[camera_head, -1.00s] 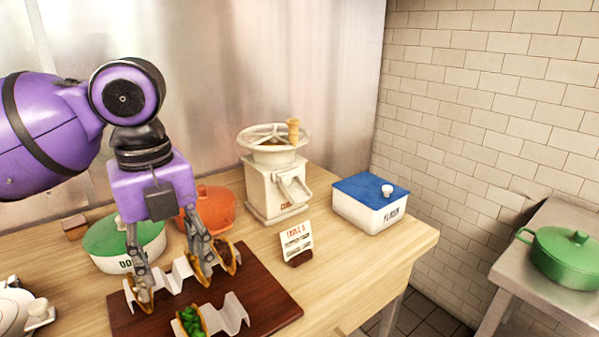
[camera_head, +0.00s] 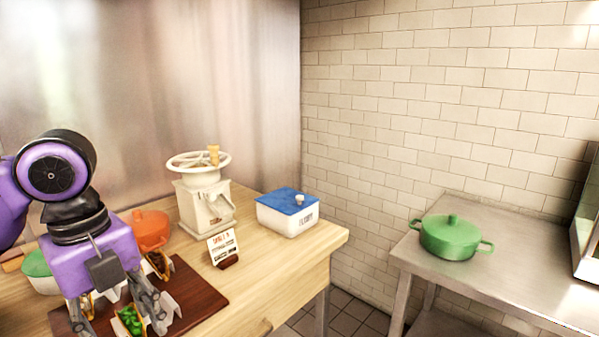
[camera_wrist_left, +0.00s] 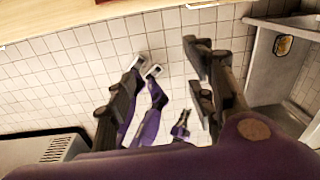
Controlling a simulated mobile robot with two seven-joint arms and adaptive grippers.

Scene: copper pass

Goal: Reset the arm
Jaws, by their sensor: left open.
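My left arm comes in from the left in the head view, with a purple wrist and a grey two-finger gripper (camera_head: 115,314). Its fingers are spread apart with nothing visible between them. They overlap the taco board in the picture, but the wrist view looks onto floor tiles, with the open fingers (camera_wrist_left: 158,82) over them and a table edge at the top. A taco with green filling (camera_head: 130,319) and one with dark filling (camera_head: 158,264) show around the fingers, partly hidden.
A dark board (camera_head: 200,291) lies on the wooden counter (camera_head: 285,262). Behind stand an orange pot (camera_head: 150,229), a grinder (camera_head: 205,207), a small sign (camera_head: 222,245) and a blue-lidded flour box (camera_head: 288,214). A green pot (camera_head: 450,238) sits on a steel table (camera_head: 510,246) across a gap.

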